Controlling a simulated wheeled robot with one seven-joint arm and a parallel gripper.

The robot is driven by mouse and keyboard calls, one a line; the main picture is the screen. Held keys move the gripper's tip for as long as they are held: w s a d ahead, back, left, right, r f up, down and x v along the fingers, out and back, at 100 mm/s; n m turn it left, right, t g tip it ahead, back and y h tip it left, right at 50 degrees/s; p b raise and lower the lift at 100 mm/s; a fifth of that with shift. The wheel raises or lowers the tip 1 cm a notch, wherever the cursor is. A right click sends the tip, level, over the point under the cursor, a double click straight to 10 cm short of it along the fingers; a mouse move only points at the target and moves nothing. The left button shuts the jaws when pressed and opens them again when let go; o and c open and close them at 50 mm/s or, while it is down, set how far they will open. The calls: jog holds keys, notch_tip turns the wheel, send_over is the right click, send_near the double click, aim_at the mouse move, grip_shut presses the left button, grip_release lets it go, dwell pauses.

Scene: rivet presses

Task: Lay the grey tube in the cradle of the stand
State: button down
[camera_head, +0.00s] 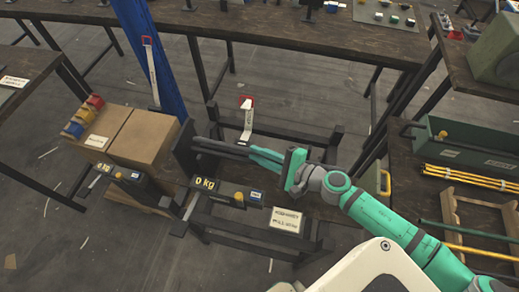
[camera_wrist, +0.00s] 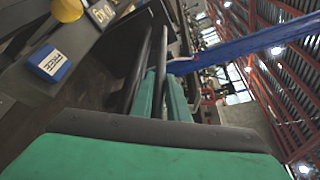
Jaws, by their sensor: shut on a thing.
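My gripper (camera_head: 262,156) points left and slightly down in the head view, above a dark floor stand. Its green fingers (camera_wrist: 160,98) show in the wrist view. Two dark grey bars (camera_head: 220,147) run from the fingertips to a dark upright plate (camera_head: 185,148); the wrist view shows them too (camera_wrist: 140,72). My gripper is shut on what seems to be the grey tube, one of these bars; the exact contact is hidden. The dark stand (camera_head: 325,158) is partly behind my arm. I cannot make out its cradle clearly.
A "0 kg" display unit (camera_head: 206,184) with a yellow knob and blue label (camera_head: 257,195) stands in front of the bars. Brown boxes (camera_head: 145,138) and a blue post (camera_head: 152,50) are at left. A green toolbox (camera_head: 470,150) stands at right.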

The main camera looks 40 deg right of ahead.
jog(key=shift+f, duration=0.3)
jog(key=c, duration=1.6)
grip_release()
jog(key=shift+c, duration=0.2)
jog(key=shift+f, duration=0.1)
